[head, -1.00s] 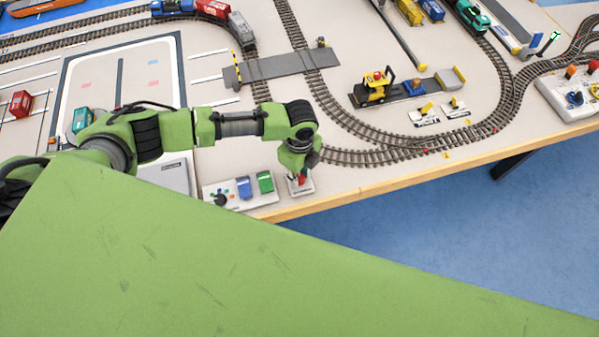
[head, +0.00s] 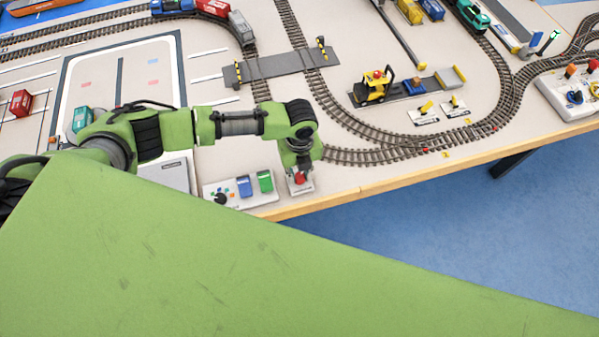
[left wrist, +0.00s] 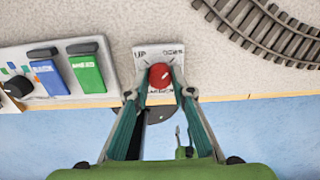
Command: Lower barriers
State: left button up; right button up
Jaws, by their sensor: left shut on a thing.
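The lever's red knob (left wrist: 159,76) stands on a small white plate (left wrist: 146,55) marked UP at the left, with a blurred label at the right. My left gripper (left wrist: 160,92) is shut on the knob, one finger on each side. In the head view the knob (head: 299,178) shows below my left gripper (head: 300,165), at the table's front edge. The striped left barrier (head: 238,72) and right barrier (head: 323,48) are at the two ends of the grey crossing (head: 280,66). Both appear to lie low across the road. My right gripper is not in view.
A control panel with a blue switch (head: 244,186) and a green switch (head: 265,181) is just left of the lever plate. Curved track (head: 370,157) runs to its right. A yellow loader (head: 374,87) stands farther back. Blue floor lies beyond the table edge.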

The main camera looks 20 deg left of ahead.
aim_at(300, 177)
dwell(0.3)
pick_arm(q)
jog(key=o, duration=1.1)
jog(key=shift+r, duration=0.15)
notch_tip(300, 177, up, 12)
